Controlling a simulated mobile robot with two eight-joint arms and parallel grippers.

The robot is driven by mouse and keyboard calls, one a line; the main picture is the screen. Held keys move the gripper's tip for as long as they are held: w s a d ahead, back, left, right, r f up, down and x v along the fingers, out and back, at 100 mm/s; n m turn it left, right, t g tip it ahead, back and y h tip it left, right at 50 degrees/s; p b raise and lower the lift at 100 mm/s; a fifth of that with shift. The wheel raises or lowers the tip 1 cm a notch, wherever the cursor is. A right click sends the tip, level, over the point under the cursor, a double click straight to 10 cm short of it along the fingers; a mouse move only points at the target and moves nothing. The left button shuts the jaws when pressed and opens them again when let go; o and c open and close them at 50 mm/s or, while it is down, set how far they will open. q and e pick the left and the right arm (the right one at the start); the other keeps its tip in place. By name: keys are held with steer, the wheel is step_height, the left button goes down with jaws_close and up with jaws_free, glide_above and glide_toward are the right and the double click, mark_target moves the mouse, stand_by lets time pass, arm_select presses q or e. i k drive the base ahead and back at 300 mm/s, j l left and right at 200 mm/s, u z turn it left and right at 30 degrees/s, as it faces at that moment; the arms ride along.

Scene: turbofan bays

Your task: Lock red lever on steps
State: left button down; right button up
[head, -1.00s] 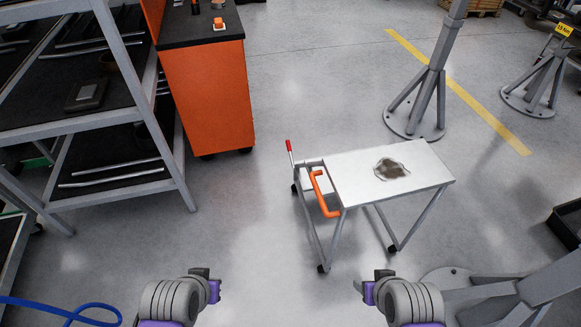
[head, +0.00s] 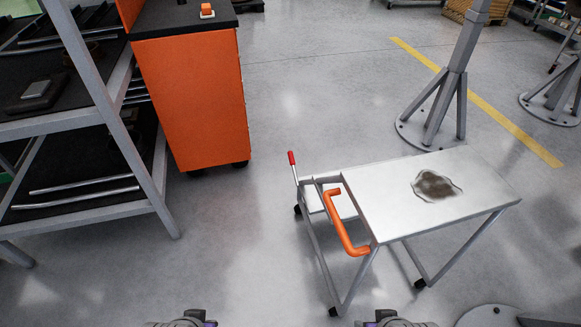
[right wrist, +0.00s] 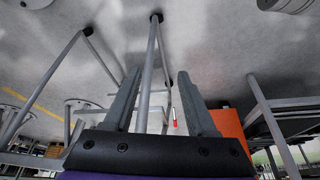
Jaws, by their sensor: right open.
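The red-tipped lever (head: 292,158) stands nearly upright on a thin grey rod at the left end of the wheeled steps (head: 400,207). The steps have a pale top with a dark stain, a lower tread and a bent orange handle (head: 345,225). In the right wrist view the red lever grip (right wrist: 174,117) shows beyond my fingers. My right gripper (right wrist: 159,75) is open and empty, with the steps' thin legs behind it. In the head view only the tops of my two wrists show at the bottom edge, apart from the steps. My left fingers are hidden.
An orange cabinet (head: 192,105) stands behind and left of the steps. A grey shelf rack (head: 140,150) with rods on it is at the left. A grey stand (head: 440,105) stands behind the steps. Grey floor (head: 235,240) is clear between rack and steps.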

mark_target(289, 154)
steer(key=i+j+u, duration=0.2)
steer(key=i+j, duration=0.25)
steer(key=j, duration=0.25)
steer(key=i+j+u, duration=0.15)
steer(key=i+j, duration=0.35)
steer(key=j, duration=0.15)
